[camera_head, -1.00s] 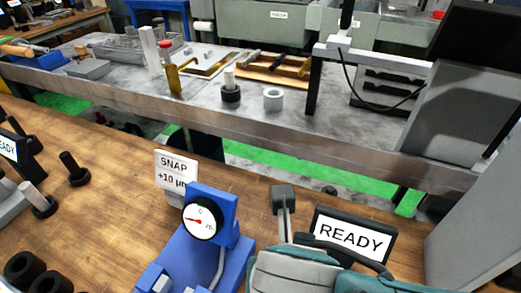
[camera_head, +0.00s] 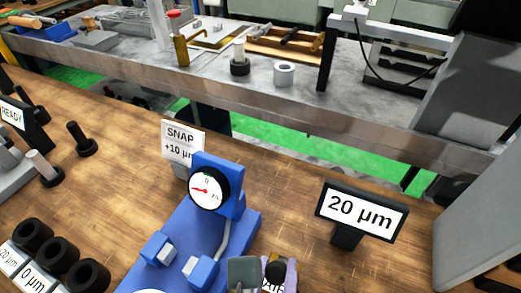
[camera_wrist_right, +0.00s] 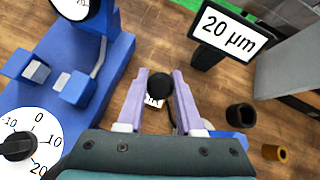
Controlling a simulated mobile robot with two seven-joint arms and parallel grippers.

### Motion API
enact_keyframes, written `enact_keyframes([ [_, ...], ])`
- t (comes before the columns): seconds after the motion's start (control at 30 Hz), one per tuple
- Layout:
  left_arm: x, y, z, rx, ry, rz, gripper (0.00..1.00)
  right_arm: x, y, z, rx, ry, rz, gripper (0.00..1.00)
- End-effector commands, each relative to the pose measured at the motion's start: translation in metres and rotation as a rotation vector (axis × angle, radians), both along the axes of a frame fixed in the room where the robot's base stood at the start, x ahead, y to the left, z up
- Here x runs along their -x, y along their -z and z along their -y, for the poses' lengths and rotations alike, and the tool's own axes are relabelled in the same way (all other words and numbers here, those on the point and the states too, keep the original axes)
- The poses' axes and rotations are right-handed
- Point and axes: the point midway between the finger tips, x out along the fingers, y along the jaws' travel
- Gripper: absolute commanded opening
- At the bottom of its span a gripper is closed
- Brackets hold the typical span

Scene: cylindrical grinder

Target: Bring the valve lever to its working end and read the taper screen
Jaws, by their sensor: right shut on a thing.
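The taper screen (camera_head: 362,212) is a black display on a stand, right of the blue gauge, and reads "20 µm". It also shows in the right wrist view (camera_wrist_right: 228,32). The valve lever's black round knob (camera_wrist_right: 158,88) sits between the lilac fingers of my right gripper (camera_wrist_right: 159,78), which is shut on it. In the head view the knob (camera_head: 277,271) and the right gripper (camera_head: 272,268) are at the bottom edge. The lever's shaft is mostly hidden, and a white label below it is partly covered. My left gripper is not in view.
A blue snap gauge (camera_head: 216,235) with a round dial (camera_head: 209,188) stands left of the gripper. A "SNAP +10 µm" card (camera_head: 182,143) stands behind it. Black rings (camera_head: 60,255) lie at lower left. A grey cabinet (camera_head: 475,235) bounds the right.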

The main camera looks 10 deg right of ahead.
Motion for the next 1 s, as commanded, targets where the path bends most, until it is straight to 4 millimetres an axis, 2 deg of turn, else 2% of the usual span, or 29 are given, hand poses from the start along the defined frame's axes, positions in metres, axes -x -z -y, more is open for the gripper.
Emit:
enact_keyframes([
  [0.2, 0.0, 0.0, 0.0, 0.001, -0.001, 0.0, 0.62, 0.0, 0.001, 0.0, 0.001, -0.003, -0.002, 0.0],
  [0.23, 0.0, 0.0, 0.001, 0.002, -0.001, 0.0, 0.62, 0.0, 0.001, 0.0, 0.001, -0.003, -0.002, 0.37],
  [0.47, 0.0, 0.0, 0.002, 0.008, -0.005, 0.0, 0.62, 0.0, 0.001, 0.0, 0.001, -0.002, -0.003, 0.63],
  [0.77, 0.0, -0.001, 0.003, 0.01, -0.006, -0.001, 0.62, 0.002, -0.001, 0.0, 0.001, -0.002, -0.004, 0.65],
  [0.87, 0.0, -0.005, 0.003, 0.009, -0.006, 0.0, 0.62, 0.008, -0.008, -0.004, 0.0, -0.002, -0.005, 0.65],
  [1.0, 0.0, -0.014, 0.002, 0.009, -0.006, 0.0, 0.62, 0.027, -0.026, -0.012, -0.003, -0.002, -0.005, 0.65],
])
